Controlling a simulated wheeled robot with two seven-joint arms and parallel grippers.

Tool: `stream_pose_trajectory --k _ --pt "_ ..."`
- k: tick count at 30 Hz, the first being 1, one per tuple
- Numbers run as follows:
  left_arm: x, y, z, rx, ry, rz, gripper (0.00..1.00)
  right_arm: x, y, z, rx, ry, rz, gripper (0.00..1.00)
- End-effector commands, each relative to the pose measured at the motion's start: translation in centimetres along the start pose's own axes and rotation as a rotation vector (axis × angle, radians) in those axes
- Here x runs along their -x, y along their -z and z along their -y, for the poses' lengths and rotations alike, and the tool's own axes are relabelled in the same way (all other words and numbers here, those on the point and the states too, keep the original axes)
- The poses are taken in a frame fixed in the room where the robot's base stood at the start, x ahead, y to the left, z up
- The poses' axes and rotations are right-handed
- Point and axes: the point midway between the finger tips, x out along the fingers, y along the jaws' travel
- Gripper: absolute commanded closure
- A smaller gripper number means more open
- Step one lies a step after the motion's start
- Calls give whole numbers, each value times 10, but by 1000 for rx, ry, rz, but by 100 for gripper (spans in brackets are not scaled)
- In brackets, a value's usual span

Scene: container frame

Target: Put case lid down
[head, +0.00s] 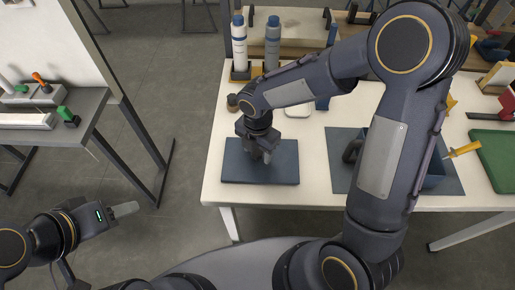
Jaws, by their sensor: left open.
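A dark blue-grey flat slab (284,171), which looks like the case lid, lies flat on the white table near its left front edge. My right gripper (264,154) points down over the middle of the slab, at or just above its top. Its fingers are small and dark, so I cannot tell whether they grip anything. A dark blue open case (433,183) stands on a dark mat to the right, partly hidden behind my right arm. My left gripper (124,210) is open and empty, low at the left, away from the table.
A green tray (493,158) and a yellow-handled tool (464,149) are at the right. A grey side table (75,105) stands at the left.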

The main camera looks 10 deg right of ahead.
Motion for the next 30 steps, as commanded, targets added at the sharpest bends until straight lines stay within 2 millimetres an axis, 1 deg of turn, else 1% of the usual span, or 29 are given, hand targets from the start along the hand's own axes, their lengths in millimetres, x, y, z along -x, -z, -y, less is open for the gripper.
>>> stream_pose_trajectory --k 4,8,11,18,21,24,27,30 --pt "1 0 0 0 0 0 54 1 0 0 0 0 0 48" --pt "3 1 -1 0 0 0 54 10 0 -1 -1 -4 1 48" --pt "4 2 -2 0 0 0 54 27 -1 -1 -1 -6 3 48" --pt "7 3 -3 0 0 0 54 79 -1 -1 -2 -6 2 48" --pt "8 4 -4 0 0 0 54 98 0 -1 -1 -5 2 48" --pt "8 4 -4 0 0 0 54 111 0 -1 -1 -3 1 48" --pt "8 4 -4 0 0 0 54 120 0 0 0 -2 0 48" --pt "8 4 -4 0 0 0 54 124 0 0 0 -1 0 48"
